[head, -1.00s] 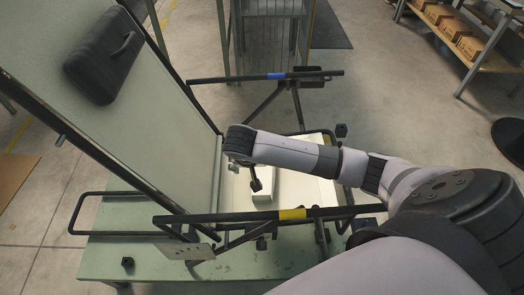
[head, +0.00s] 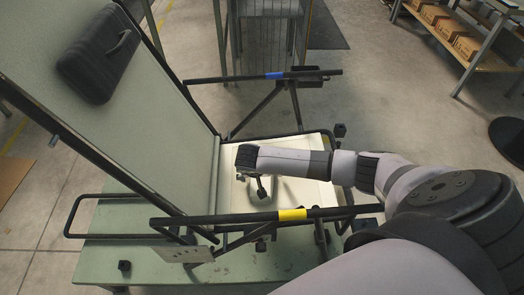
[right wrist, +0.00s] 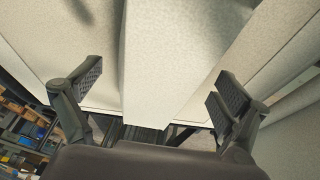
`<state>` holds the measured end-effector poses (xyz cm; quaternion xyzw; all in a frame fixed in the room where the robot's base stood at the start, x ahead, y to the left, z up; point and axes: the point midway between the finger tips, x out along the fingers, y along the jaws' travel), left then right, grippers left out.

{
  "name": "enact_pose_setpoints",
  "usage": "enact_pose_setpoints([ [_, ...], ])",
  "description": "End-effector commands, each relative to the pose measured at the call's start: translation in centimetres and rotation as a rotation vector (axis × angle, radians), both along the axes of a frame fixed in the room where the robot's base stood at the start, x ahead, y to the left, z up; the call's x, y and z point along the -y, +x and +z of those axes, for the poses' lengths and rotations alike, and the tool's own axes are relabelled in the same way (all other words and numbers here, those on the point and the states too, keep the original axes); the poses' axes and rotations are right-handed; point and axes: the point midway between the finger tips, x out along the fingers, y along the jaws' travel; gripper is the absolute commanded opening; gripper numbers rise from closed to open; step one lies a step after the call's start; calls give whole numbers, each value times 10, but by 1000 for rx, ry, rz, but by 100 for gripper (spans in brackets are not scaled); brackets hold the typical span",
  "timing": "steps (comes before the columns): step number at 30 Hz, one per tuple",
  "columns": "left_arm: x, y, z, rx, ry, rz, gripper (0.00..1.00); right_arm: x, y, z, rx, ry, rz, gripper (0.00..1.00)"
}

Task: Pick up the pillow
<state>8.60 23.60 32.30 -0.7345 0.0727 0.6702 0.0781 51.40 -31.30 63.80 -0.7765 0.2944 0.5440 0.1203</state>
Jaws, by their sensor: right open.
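A dark padded pillow (head: 100,52) with a strap handle lies against the upper backrest of the lounger, at the upper left of the head view. My right gripper (head: 261,188) is low over the pale seat, well right of and below that pillow. In the right wrist view my right gripper (right wrist: 160,92) is open, with a finger at each side. A pale block-like form (right wrist: 158,65) stands between the fingers, apart from both. I cannot tell whether it is loose or part of the seat. My left gripper is not in view.
The lounger's green backrest (head: 165,125) slopes up on the left. Its armrest bars, one with a blue band (head: 274,75) and one with a yellow band (head: 292,214), flank my right forearm. The lounger stands on a green table (head: 95,262). A shelf with boxes (head: 450,30) is at upper right.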

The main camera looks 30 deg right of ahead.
Motion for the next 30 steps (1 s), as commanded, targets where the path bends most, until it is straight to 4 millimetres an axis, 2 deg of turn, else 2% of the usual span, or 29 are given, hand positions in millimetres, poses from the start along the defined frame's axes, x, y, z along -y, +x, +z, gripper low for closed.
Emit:
enact_pose_setpoints([
  [4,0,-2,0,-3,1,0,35,0,0,0,1,1,0,94],
  [27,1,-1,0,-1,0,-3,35,0,0,1,0,0,0,43],
  [30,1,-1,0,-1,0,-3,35,0,0,1,1,-1,0,40],
])
